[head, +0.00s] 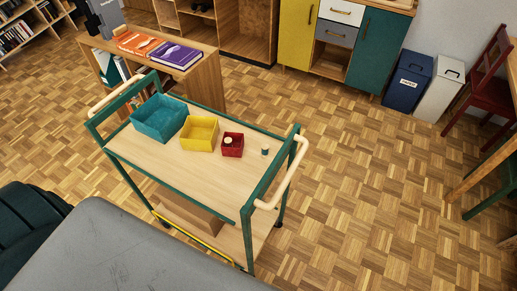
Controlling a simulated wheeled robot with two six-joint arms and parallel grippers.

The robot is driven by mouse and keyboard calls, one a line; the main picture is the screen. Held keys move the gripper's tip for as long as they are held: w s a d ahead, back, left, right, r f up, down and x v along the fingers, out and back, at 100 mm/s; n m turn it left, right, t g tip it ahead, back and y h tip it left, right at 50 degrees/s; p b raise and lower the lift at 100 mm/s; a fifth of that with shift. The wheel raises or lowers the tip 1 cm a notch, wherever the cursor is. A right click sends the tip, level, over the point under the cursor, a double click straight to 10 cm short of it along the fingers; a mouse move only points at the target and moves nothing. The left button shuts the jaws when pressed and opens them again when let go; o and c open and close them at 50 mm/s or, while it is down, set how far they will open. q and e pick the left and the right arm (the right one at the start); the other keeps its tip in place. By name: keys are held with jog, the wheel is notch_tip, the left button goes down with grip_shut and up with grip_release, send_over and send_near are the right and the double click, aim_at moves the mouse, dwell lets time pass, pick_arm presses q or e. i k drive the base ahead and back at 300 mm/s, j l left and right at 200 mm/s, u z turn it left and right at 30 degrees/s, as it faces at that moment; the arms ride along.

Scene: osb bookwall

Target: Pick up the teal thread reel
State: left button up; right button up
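A small dark teal reel (265,152) stands on the wooden top of a green-framed trolley (170,152), near its right end. It is just right of a small red box (232,150) and apart from it. A small cream-coloured round thing (228,140) sits in the red box. Neither of my grippers shows in the head view, so I cannot see whether they are open or shut.
A teal box (160,127) and a yellow box (199,146) stand left of the red box. The trolley has cream handles (283,180) at its ends and a lower shelf. A wooden unit with books (176,55) stands behind. Parquet floor (350,190) is clear to the right.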

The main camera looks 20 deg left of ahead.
aim_at(265, 146)
jog(key=k+l, duration=0.7)
